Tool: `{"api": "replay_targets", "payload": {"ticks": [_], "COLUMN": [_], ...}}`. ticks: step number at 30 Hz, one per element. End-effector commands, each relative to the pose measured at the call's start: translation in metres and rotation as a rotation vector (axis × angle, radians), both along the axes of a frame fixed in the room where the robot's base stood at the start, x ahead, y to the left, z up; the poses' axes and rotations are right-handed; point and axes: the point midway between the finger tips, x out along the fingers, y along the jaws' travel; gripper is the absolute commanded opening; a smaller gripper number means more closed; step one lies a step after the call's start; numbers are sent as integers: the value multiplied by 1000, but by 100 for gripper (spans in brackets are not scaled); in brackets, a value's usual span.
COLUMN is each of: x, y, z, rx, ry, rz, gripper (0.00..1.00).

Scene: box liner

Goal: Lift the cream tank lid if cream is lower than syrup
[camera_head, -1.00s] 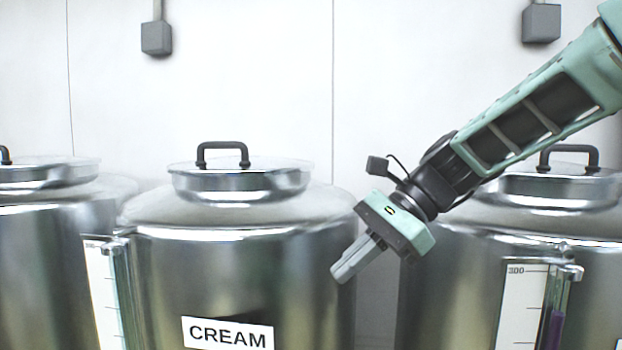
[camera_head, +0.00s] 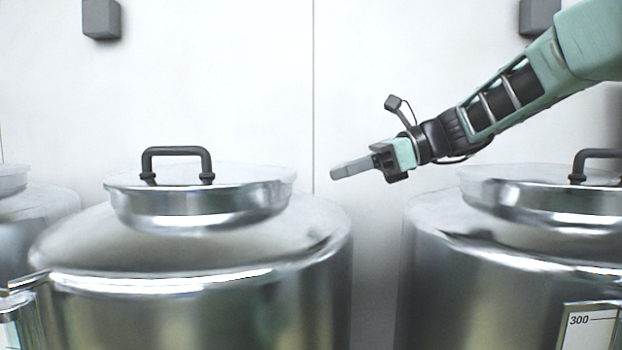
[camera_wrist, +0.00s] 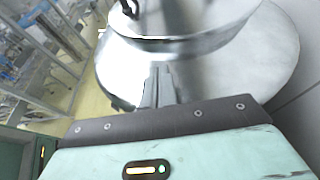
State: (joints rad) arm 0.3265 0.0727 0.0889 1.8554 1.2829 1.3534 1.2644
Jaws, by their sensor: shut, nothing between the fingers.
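The cream tank (camera_head: 190,305) is the steel tank left of centre in the head view; its label is out of frame now. Its round steel lid (camera_head: 195,205) sits on top with a black arched handle (camera_head: 178,152). My gripper (camera_head: 333,173) is shut and empty, level with the lid and to its right, pointing left, apart from the handle. In the wrist view the shut fingers (camera_wrist: 160,75) point at a steel lid (camera_wrist: 185,25), with part of a dark handle (camera_wrist: 130,8) at the top edge. A sight gauge (camera_head: 18,320) is cut off at the left; its level is hidden.
Another tank (camera_head: 480,270) stands at the right with its own lid (camera_head: 545,200) and a gauge scale (camera_head: 590,325) marked 300. Part of a third tank (camera_head: 35,215) shows at far left. A white wall (camera_head: 400,60) with grey boxes (camera_head: 102,18) stands behind.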

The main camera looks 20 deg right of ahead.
Motion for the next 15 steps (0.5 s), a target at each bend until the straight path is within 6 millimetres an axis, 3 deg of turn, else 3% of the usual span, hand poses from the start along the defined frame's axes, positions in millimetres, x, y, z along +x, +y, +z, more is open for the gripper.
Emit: {"api": "replay_targets", "payload": {"ticks": [15], "x": [26], "y": [73], "z": [-26], "rx": [0], "ry": [2], "rz": [3], "gripper": [0]}}
